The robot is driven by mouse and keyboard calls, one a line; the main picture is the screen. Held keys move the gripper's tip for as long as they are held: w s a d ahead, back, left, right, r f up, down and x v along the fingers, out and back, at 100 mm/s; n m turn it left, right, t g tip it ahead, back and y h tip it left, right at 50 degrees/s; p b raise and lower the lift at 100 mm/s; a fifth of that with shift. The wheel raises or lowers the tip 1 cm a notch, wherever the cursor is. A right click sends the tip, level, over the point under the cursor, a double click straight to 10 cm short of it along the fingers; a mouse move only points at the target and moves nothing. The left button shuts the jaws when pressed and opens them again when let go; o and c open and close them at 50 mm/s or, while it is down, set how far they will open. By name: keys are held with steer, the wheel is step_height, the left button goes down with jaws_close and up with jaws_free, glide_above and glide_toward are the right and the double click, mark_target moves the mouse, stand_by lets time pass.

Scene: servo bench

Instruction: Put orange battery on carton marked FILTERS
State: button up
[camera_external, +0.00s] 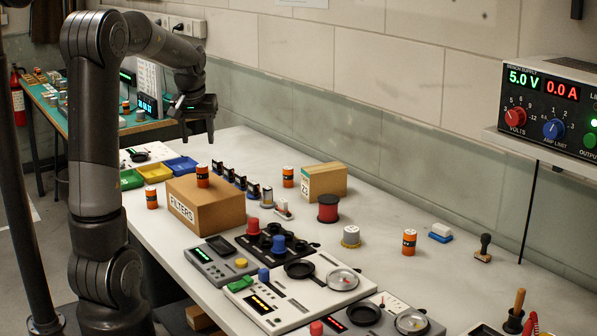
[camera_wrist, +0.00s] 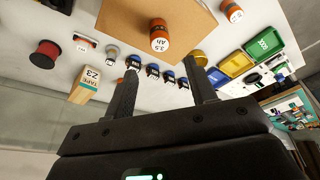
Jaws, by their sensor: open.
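The carton marked FILTERS (camera_external: 219,217) is a brown box on the bench. An orange battery (camera_external: 203,177) stands upright on its top; the wrist view also shows this battery (camera_wrist: 159,38) on the bare brown carton top (camera_wrist: 115,12). Other orange batteries stand on the bench: one left of the carton (camera_external: 152,198), one behind it (camera_external: 288,177) and one far to the right (camera_external: 409,243). My gripper (camera_external: 198,138) is open and empty, raised above the bench beyond the carton. In the wrist view its two fingers (camera_wrist: 161,72) are apart with nothing between them.
A small carton (camera_external: 325,182), a red spool (camera_external: 328,208) and a row of dark blue-and-black parts (camera_external: 228,174) stand near the FILTERS carton. Green, yellow and blue trays (camera_external: 155,172) lie behind it. Control panels (camera_external: 300,295) fill the front. The wall bounds the bench's back.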

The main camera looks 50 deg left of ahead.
steer(key=d+r+m+t, duration=0.1)
steer(key=d+r+m, duration=0.2)
steer(key=d, duration=0.8)
steer(key=s+d+m+t, duration=0.1)
steer(key=s+d+m, duration=0.1)
steer(key=s+d, duration=0.2)
steer(key=s+d+f+m+h, duration=0.1)
steer(key=s+d, duration=0.3)
steer(key=d, duration=0.6)
steer(key=s+d+m+t+h, duration=0.1)
steer(key=s+d+m, duration=0.3)
steer(key=d, duration=0.4)
steer(key=shift+s+f+t, duration=0.3)
steer(key=shift+s, duration=0.3)
